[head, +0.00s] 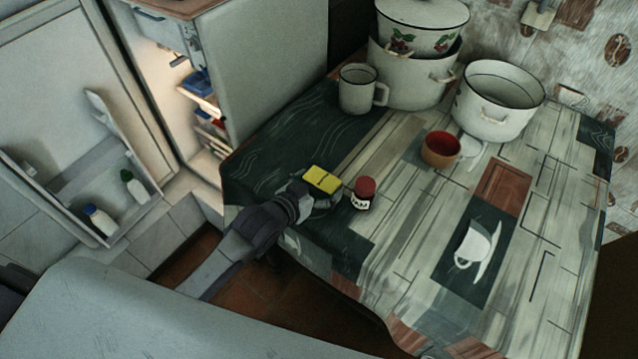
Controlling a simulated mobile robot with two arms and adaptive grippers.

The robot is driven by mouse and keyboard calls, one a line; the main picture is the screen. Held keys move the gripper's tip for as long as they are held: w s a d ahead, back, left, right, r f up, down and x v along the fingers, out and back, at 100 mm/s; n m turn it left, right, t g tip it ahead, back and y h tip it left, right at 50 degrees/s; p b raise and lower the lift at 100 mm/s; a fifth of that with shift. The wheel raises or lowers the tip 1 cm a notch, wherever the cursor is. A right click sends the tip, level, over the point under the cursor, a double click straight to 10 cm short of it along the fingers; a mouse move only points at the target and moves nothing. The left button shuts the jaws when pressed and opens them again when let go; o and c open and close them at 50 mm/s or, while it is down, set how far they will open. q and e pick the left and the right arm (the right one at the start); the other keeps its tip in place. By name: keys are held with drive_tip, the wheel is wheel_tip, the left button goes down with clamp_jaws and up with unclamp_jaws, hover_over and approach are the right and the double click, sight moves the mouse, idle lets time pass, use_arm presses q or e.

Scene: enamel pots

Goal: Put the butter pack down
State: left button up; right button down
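The butter pack (322,180) is a small yellow block with a dark line across it, at the left front part of the table (410,290). My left gripper (318,192) reaches in from the lower left, with its fingers around the pack. It looks shut on the pack. The underside of the pack is hidden, so I cannot tell whether it touches the tabletop. My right gripper is not in view.
A red-lidded jar (363,194) stands just right of the pack. A red-brown bowl (440,150), a white mug (358,90) and enamel pots (499,102) stand farther back. The open fridge (262,70) is at left. The table's right front is clear.

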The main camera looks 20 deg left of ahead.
use_arm(q)
drive_tip(key=shift+r, duration=0.1)
drive_tip(key=shift+s+r, duration=0.1)
drive_tip(key=shift+r, duration=0.05)
drive_tip(key=v, duration=1.2)
drive_tip(key=s+a+f+n+g+y, duration=0.1)
drive_tip(key=s+a+f+g+y, duration=0.2)
drive_tip(key=f, duration=1.3)
drive_tip(key=s+a+f+n+g+y, duration=0.1)
drive_tip(key=s+a+f+g, duration=0.3)
drive_tip(key=f, duration=1.1)
drive_tip(key=s+f+g, duration=0.1)
drive_tip(key=s+f, duration=0.4)
drive_tip(key=s, duration=0.4)
drive_tip(key=s+d+f+g, duration=0.1)
drive_tip(key=s+f+g, duration=0.1)
drive_tip(key=s+f, duration=0.4)
drive_tip(key=s+f+g, duration=0.1)
drive_tip(key=s+f, duration=0.5)
drive_tip(key=s, duration=0.5)
drive_tip(key=shift+s+d+g+y, duration=0.2)
drive_tip(key=shift+s+g+y, duration=0.1)
drive_tip(key=shift+s+g, duration=0.1)
